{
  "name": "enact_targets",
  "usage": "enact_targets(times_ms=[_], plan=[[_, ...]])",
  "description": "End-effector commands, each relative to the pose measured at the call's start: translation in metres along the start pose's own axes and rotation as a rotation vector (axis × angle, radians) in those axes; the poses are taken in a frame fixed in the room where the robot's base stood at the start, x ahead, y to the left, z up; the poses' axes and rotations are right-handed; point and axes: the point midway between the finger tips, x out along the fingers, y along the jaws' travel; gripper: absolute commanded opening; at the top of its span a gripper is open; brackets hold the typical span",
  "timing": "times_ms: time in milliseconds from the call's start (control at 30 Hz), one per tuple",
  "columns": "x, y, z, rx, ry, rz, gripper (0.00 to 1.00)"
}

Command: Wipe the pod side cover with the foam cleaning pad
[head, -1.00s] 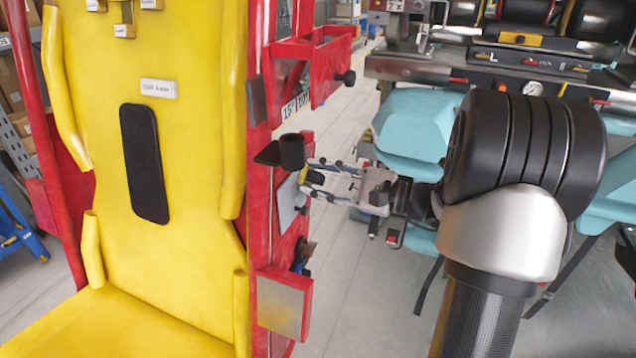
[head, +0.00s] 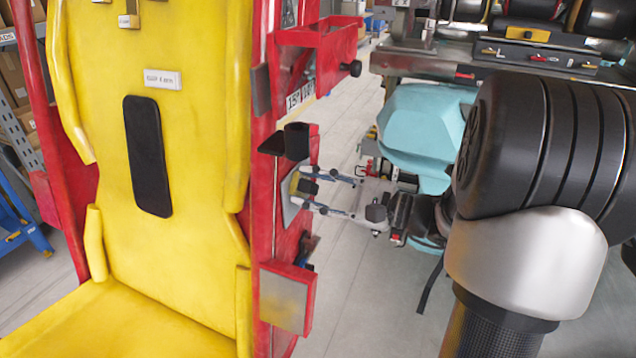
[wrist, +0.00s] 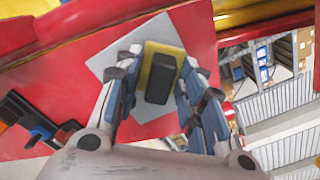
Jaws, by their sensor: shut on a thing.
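The foam cleaning pad (head: 294,184) is yellow with a dark block on its back; it also shows in the wrist view (wrist: 150,62). My gripper (head: 303,190) is shut on the pad, with a finger on either side of the dark block in the wrist view (wrist: 160,80). A grey square plate, which looks like the pod side cover (head: 287,214), sits on the red side panel. In the wrist view the pad lies over the plate (wrist: 107,62), against it or very close; contact is hard to tell. The pad hides the plate's middle.
A black cup-like holder (head: 296,140) juts out just above the pad. A red box with a grey face (head: 287,298) sticks out below. A red tray (head: 318,50) is higher up. The yellow seat (head: 190,120) is left. Open floor (head: 350,290) lies right.

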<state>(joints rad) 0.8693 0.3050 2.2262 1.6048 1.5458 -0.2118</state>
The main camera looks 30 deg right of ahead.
Motion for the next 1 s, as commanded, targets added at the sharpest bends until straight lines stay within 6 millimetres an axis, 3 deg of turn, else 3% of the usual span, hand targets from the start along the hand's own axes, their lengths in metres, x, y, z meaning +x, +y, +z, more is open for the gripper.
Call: enact_targets(times_ms=[533, 1000], plan=[[-0.003, 0.007, 0.009, -0.003, 0.001, -0.003, 0.17], [-0.048, 0.006, 0.008, -0.003, 0.002, -0.004, 0.17]])
